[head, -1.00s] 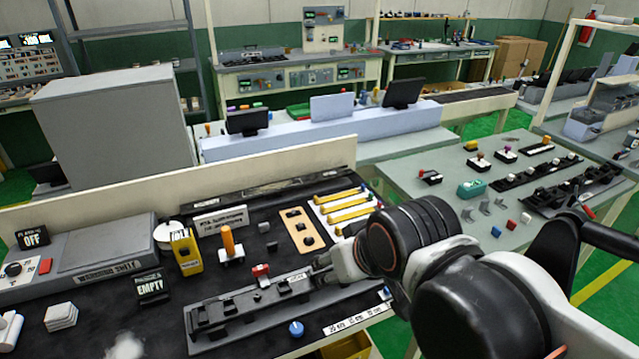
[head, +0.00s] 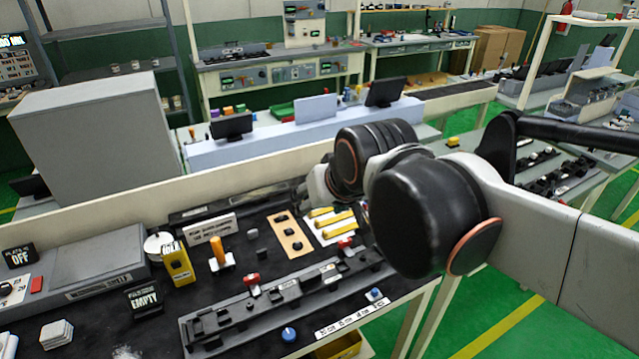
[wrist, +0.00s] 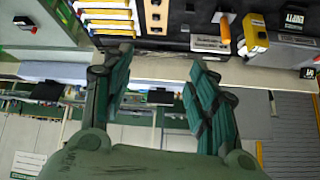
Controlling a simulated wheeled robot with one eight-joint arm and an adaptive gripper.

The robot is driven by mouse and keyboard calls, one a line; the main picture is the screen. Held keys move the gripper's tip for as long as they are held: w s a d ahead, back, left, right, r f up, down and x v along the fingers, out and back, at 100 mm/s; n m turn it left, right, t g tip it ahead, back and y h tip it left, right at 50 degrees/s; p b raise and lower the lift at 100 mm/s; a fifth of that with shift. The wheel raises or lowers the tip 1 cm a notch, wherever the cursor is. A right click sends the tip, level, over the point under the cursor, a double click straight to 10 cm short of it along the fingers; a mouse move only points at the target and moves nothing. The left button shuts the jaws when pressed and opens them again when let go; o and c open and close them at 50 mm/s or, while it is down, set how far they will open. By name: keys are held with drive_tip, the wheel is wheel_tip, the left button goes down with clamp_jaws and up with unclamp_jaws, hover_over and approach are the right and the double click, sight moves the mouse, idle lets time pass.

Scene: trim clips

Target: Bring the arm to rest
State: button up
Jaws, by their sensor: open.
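In the wrist view my gripper (wrist: 158,92) is open, with its two green ribbed fingers well apart and nothing between them. In the head view my arm reaches in from the right, and its black joints hide the fingers. My arm's end is raised above the back right of the black workbench (head: 110,325). The grey clip rail (head: 290,298) lies along the front of the bench, clear of my arm. The trim strip rack with yellow bars (head: 338,228) lies below my wrist and is partly hidden.
On the bench stand a yellow IDLE box (head: 177,264), an EMPTY sign (head: 145,298), a wooden block with holes (head: 285,236) and a blue knob (head: 289,334). A low cream back panel (head: 120,212) runs behind them. A second table with black rails (head: 545,182) stands at right, partly behind my arm.

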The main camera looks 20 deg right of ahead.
drive_tip(key=shift+w+d+r, duration=0.2)
drive_tip(key=shift+w+r, duration=0.3)
drive_tip(key=s+a+f+n+g+b, duration=0.1)
drive_tip(key=s+f+b, duration=0.4)
drive_tip(key=s+f, duration=0.3)
wheel_tip(320, 180, down, 3)
drive_tip(key=shift+s+a+f+n, duration=0.1)
drive_tip(key=shift+s+a+n, duration=0.2)
drive_tip(key=shift+a+n, duration=0.1)
